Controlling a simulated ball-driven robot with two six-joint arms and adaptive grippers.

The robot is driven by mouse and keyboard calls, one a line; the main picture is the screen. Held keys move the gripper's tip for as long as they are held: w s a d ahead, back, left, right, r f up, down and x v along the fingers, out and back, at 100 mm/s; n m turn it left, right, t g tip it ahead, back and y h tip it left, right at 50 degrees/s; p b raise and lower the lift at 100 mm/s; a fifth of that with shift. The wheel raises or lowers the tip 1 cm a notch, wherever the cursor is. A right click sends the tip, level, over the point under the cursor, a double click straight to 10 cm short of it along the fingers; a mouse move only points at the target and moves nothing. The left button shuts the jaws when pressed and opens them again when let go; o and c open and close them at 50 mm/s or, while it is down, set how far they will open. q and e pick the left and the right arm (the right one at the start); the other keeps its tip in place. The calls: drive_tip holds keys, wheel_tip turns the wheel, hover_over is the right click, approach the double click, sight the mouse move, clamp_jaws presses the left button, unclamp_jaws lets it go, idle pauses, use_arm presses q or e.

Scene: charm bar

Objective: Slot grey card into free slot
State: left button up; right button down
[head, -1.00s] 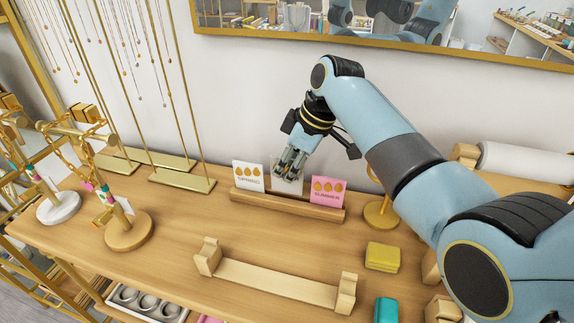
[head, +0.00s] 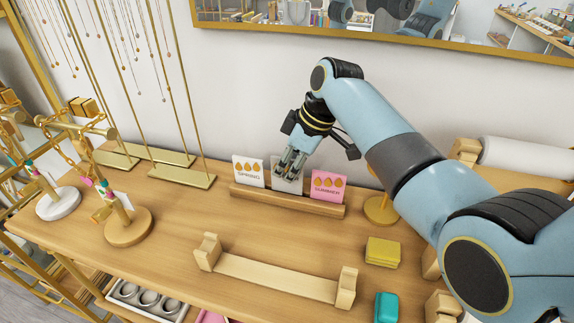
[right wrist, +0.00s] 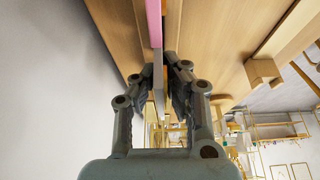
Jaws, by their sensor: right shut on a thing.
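The grey card (head: 285,185) stands upright between the white Spring card (head: 249,172) and the pink Summer card (head: 328,187). All three are at the wooden card holder (head: 290,201), with the grey card in the middle. My right gripper (head: 289,172) is shut on the grey card from above. In the right wrist view the grey card (right wrist: 158,88) shows edge-on between the fingers (right wrist: 165,80), with the pink card (right wrist: 154,20) beyond it. Whether the grey card's lower edge is seated in the groove is hard to tell. My left gripper is out of view.
A low wooden stand (head: 277,277) lies in front of the holder. A yellow block (head: 382,252) and a teal block (head: 386,307) are at right. Gold necklace stands (head: 182,177) are at left. The table between is clear.

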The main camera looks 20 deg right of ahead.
drive_tip(key=shift+f+b, duration=0.4)
drive_tip(key=shift+f, duration=0.5)
drive_tip(key=c, duration=1.4)
unclamp_jaws()
drive_tip(key=shift+r, duration=0.1)
drive_tip(key=v, duration=1.2)
drive_tip(key=shift+s, duration=0.1)
